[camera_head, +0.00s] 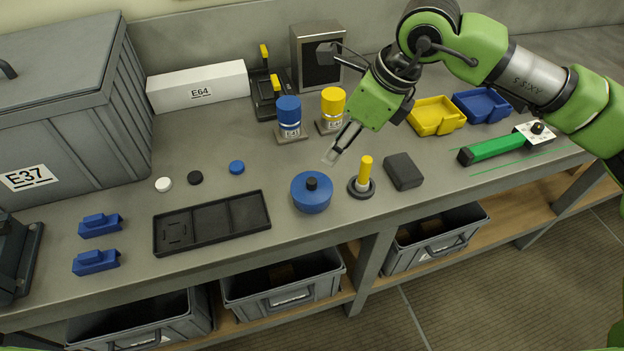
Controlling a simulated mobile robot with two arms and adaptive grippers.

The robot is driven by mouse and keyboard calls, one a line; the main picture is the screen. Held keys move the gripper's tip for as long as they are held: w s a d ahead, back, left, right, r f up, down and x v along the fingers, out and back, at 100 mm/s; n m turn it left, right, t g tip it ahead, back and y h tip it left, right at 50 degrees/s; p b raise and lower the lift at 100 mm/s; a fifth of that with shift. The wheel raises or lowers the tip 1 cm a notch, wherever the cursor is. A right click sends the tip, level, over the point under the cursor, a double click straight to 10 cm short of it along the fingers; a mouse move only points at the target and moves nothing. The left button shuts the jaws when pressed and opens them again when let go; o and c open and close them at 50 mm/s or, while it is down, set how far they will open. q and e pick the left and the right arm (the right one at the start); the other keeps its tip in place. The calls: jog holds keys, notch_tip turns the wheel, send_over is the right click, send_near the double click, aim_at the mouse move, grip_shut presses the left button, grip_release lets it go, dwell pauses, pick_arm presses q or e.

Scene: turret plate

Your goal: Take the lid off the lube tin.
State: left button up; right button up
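The lube tin appears to be the round blue tin (311,200) near the front middle of the bench. A lid with a black knob (312,184) sits on top of it. My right gripper (336,154) hangs above the bench, behind and slightly right of the tin, apart from it. Its fingers point down to the left, with a gap between them and nothing held. My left gripper is not in view.
A yellow-handled tool (364,175) stands in a black ring right of the tin, beside a dark block (403,171). A black tray (212,223) lies to the left. Blue (289,115) and yellow (332,105) capped bottles stand behind. The front edge is close.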

jog(key=p, duration=0.2)
send_over(312, 180)
jog(key=s+d, duration=0.1)
jog(key=d, duration=0.1)
jog(key=f, duration=0.6)
jog(key=shift+d+f, duration=0.2)
jog(key=shift+f, duration=0.05)
jog(key=shift+a+f+p, duration=0.15)
jog(key=shift+f+p, duration=0.25)
jog(key=p+x, duration=0.2)
jog(key=x, duration=0.2)
jog(key=shift+s+a+f, duration=0.1)
jog(key=shift+f, duration=0.3)
grip_shut()
